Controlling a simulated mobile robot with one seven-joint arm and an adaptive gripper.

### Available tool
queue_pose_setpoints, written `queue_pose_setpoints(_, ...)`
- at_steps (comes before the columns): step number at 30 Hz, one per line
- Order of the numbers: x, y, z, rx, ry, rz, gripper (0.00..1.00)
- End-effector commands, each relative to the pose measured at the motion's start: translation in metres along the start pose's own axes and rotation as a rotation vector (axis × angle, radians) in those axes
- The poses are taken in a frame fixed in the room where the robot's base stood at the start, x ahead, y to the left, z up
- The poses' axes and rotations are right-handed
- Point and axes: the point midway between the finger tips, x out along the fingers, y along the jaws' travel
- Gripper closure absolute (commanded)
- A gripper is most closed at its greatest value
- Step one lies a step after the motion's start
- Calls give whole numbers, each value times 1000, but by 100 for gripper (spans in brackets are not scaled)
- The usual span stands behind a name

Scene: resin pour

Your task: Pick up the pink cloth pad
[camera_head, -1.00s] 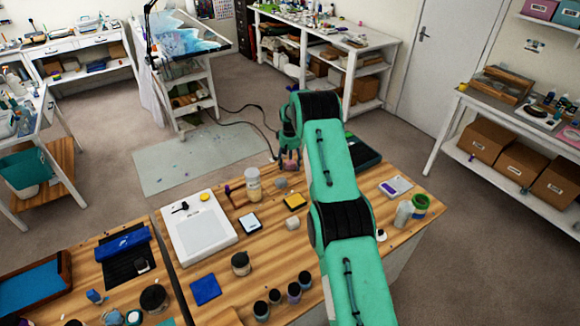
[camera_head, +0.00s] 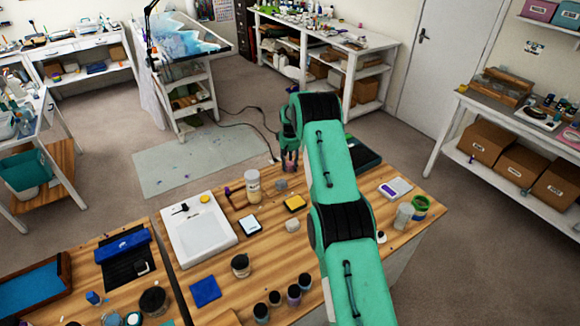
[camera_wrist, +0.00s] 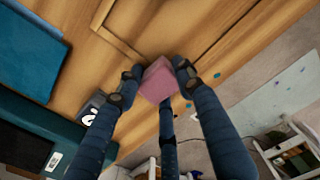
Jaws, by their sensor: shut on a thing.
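The pink cloth pad (camera_wrist: 158,82) is a small pink block between my fingertips in the wrist view. My gripper (camera_wrist: 155,85) is shut on it, with dark fingers on both sides and another finger below. In the head view my gripper (camera_head: 289,164) is at the far edge of the wooden table, left of my green arm. Only a small bit of pink (camera_head: 290,168) shows there beneath the fingers. I cannot tell whether the pad is clear of the tabletop.
On the wooden table (camera_head: 262,238) stand a cream jar (camera_head: 253,186), a white scale (camera_head: 200,232), a yellow pad (camera_head: 295,203) and several small jars. A dark green case (camera_head: 365,155) lies right of my arm. The floor beyond the table is mostly open.

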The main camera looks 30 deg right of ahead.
Motion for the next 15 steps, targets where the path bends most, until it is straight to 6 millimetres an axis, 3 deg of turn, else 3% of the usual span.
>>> queue_pose_setpoints(10, -33, 0, -1, 0, 3, 1, 85)
queue_pose_setpoints(15, -33, -5, 16, 0, 0, 0, 85)
